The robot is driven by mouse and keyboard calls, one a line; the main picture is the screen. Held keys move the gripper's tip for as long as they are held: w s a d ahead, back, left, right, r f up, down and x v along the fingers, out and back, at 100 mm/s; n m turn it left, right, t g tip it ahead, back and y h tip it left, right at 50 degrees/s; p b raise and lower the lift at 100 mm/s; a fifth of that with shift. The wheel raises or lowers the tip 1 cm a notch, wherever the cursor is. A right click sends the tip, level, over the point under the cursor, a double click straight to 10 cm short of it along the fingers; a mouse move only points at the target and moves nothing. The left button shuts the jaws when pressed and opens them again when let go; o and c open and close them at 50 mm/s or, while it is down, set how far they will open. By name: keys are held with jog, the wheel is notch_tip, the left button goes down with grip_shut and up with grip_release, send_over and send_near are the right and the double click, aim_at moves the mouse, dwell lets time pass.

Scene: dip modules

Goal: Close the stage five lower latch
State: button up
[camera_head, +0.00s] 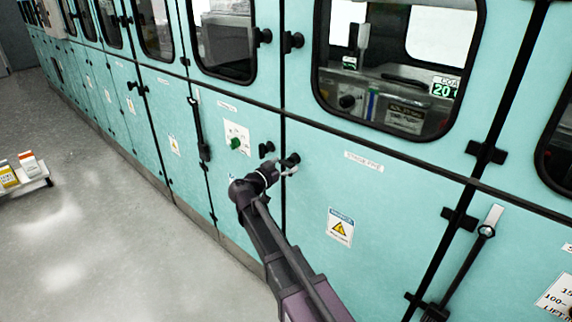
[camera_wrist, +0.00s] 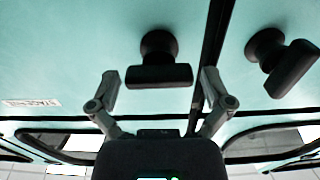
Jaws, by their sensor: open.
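The stage five door (camera_head: 400,205) is the teal lower panel right of the vertical seam, with a "STAGE FIVE" label (camera_head: 364,161). Its lower latch (camera_head: 292,158) is a black knob with a bar handle beside the seam. In the wrist view this latch (camera_wrist: 158,72) has its bar lying across the picture, its right end near the dark seam. My gripper (camera_head: 290,170) is at the latch. In the wrist view my open gripper (camera_wrist: 160,86) has one finger on each side of the bar, with visible gaps.
A second black latch (camera_wrist: 282,62) is on the neighbouring panel, across the seam; it also shows in the head view (camera_head: 265,149). A window (camera_head: 395,75) is above. A low white cart (camera_head: 35,183) stands on the otherwise clear floor.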

jog(key=shift+w+d, duration=0.2)
jog(key=shift+w, duration=0.05)
